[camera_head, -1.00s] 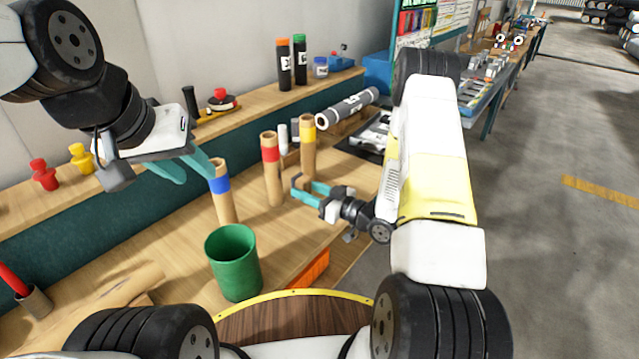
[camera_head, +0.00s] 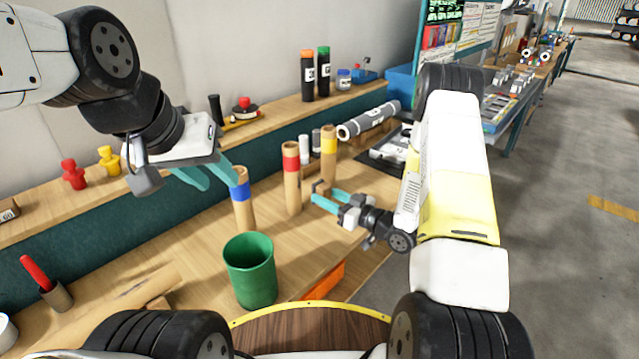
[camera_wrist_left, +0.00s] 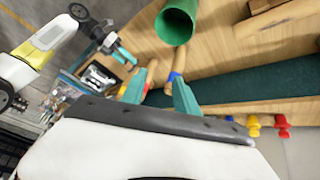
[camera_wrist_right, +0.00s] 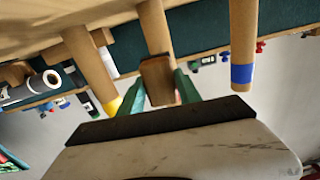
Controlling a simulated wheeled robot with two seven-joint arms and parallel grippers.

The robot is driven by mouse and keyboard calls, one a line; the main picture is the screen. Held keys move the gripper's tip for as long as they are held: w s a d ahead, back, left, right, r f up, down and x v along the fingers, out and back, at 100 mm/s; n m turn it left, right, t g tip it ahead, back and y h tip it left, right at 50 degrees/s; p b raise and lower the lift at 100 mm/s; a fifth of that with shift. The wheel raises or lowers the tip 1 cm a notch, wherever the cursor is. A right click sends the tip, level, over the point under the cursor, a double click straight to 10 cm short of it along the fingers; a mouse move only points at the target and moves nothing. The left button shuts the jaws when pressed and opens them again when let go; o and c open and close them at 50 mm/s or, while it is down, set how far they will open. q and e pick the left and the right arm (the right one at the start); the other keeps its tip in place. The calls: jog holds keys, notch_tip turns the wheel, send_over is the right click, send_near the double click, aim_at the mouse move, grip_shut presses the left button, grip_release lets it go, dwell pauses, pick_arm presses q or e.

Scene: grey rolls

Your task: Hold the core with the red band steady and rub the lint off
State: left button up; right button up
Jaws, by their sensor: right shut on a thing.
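The core with the red band (camera_head: 292,185) stands upright on the bench, between the blue-banded core (camera_head: 244,205) and the yellow-banded core (camera_head: 329,150). My right gripper (camera_head: 318,196) is shut on a small brown block (camera_wrist_right: 158,80), just right of the red-banded core. In the right wrist view the block covers part of the middle core (camera_wrist_right: 153,25), and its band is hidden. My left gripper (camera_head: 225,182) is open, its fingers by the top of the blue-banded core. The left wrist view shows the blue band (camera_wrist_left: 175,76) between its spread fingers. I cannot make out lint.
A green bin (camera_head: 250,275) stands in front of the cores. A grey roll (camera_head: 368,120) lies behind them to the right. A raised shelf (camera_head: 275,118) with bottles and colored knobs runs along the back. A pale roll lies at the front left.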

pick_arm(q)
jog(key=o, duration=0.6)
jog(key=shift+w+r, duration=0.1)
jog(key=shift+w, duration=0.05)
jog(key=shift+c, duration=0.2)
jog(key=shift+o, duration=1)
jog(key=w+r+g, duration=0.1)
jog(key=w+r, duration=0.2)
jog(key=w, duration=0.6)
jog(key=shift+d+r+g, duration=0.3)
jog(key=shift+d+r, duration=0.1)
jog(key=shift+d, duration=0.05)
jog(key=g+y, duration=0.2)
jog(key=g, duration=0.3)
send_over(292, 160)
jog(key=w, duration=0.3)
notch_tip(292, 160, down, 11)
jog(key=f, duration=1.1)
jog(key=shift+s+a+f, duration=0.1)
jog(key=shift+s+a, duration=0.05)
jog(key=shift+s, duration=0.1)
jog(key=c, duration=1.5)
